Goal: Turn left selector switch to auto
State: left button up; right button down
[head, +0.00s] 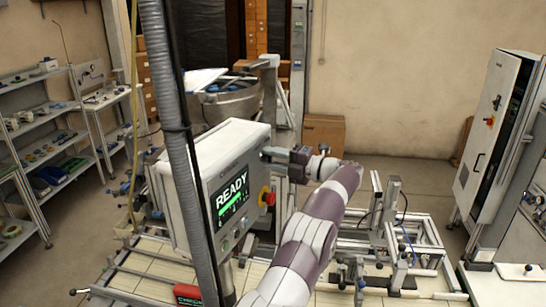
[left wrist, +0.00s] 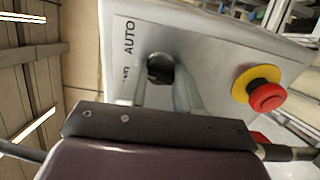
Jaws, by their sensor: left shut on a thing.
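The control box (head: 180,200) is a pale cabinet with a lit screen (head: 232,198) reading READY. In the left wrist view a dark round selector knob (left wrist: 160,68) sits on the grey panel (left wrist: 205,52). The word AUTO is printed beside it, with smaller lettering near it partly hidden. My left gripper (left wrist: 165,82) has its two fingers on either side of the knob, shut on it. In the head view the left gripper (head: 268,153) reaches the box's right side; the knob is hidden there. The knob's pointing direction cannot be told. My right gripper is not in view.
A red emergency button on a yellow ring (left wrist: 266,93) is close to the knob; it also shows in the head view (head: 267,197). A grey hose (head: 183,140) hangs in front of the box. A metal frame (head: 400,235) stands at right.

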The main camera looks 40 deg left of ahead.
pick_arm(q)
jog(key=m, duration=0.4)
jog(key=shift+f+m, duration=0.1)
jog(key=shift+m, duration=0.3)
dwell(0.4)
jog(key=o, duration=1)
jog(key=shift+o, duration=0.2)
jog(key=shift+w+d, duration=0.1)
jog(key=shift+d, duration=0.05)
